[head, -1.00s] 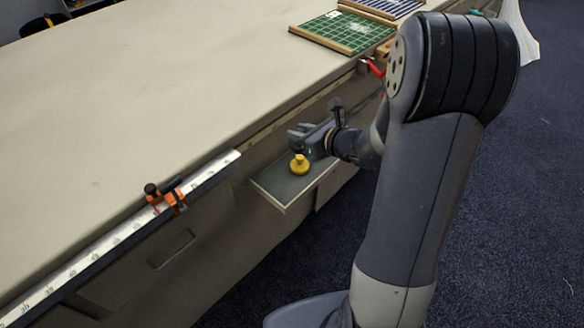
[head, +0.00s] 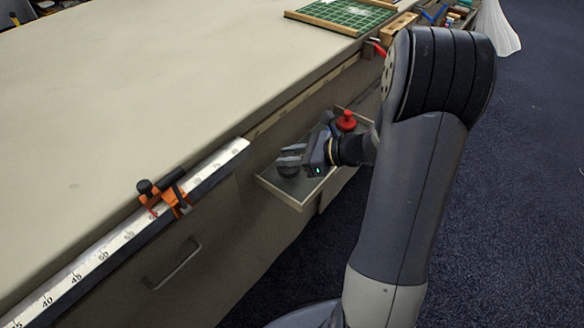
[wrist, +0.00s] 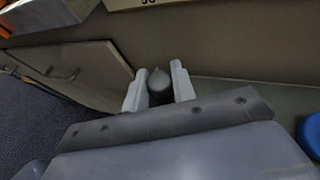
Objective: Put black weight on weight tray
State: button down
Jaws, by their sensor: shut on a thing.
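In the wrist view the black weight (wrist: 160,86) sits between the two pale fingers (wrist: 157,92). I cannot tell whether the weight touches the tray floor. A red weight (head: 346,121) with a knob stands at the tray's far end, beyond my gripper. My gripper and wrist hide part of the tray.
A ruled rail (head: 150,215) with an orange and black clamp (head: 165,195) runs along the table edge. A drawer handle (head: 175,265) is below it. A green gridded board (head: 350,14) lies at the back. A blue object (wrist: 310,135) shows in the wrist view. The tabletop middle is clear.

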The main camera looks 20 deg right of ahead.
jog(key=shift+f+b, duration=0.5)
jog(key=shift+f, duration=1.5)
jog(key=shift+f, duration=0.1)
jog(key=shift+f, duration=0.15)
jog(key=c, duration=1.2)
grip_release()
jog(key=shift+d+r, duration=0.15)
jog(key=shift+r, duration=0.2)
jog(key=p+v, duration=0.2)
jog(key=v, duration=0.9)
jog(key=shift+s+d, duration=0.25)
jog(key=shift+d, duration=0.05)
